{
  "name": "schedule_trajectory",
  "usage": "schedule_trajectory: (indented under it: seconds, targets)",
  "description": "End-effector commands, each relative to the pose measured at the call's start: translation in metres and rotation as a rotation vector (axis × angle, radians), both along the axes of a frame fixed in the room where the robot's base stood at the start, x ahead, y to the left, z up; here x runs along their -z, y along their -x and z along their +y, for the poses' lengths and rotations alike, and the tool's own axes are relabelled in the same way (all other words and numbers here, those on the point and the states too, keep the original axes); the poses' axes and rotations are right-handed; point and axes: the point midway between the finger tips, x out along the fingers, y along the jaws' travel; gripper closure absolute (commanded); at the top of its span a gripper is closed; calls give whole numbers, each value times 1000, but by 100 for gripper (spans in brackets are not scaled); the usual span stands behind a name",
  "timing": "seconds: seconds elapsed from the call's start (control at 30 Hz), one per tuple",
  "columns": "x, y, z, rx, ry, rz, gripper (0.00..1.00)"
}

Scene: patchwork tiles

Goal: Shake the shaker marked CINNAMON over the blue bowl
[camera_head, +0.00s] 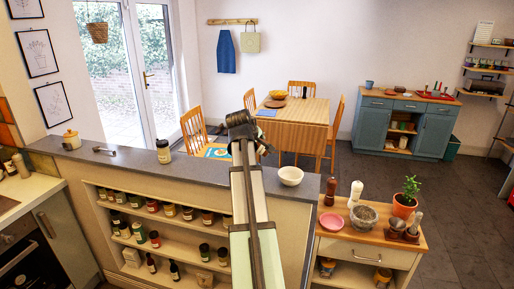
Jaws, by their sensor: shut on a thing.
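My arm rises from the bottom middle and ends in a dark joint over the counter. No gripper fingers or held thing can be made out; the arm may hide them. A dark-lidded jar (163,152) with a pale label stands on the grey counter, left of my arm; its lettering is too small to read. Several similar small dark-lidded jars (153,206) stand on the shelves below, also unreadable. A white bowl (290,176) sits on the counter, right of my arm. I cannot make out a blue bowl on the counter.
A lower wooden unit (345,249) at right carries a mortar (363,217), mills and a potted plant (406,198). The dining table (300,116) and chairs stand behind the counter.

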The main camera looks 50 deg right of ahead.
Motion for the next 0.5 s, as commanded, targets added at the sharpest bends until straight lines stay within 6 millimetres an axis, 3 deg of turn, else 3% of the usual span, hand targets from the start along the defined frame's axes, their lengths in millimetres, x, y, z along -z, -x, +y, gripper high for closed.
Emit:
schedule_trajectory:
  seconds: [0.37, 0.5]
  targets:
    - [-1, 0, 0, 0, -7, -20, 86]
    - [-4, 2, 0, 1, -39, -104, 86]
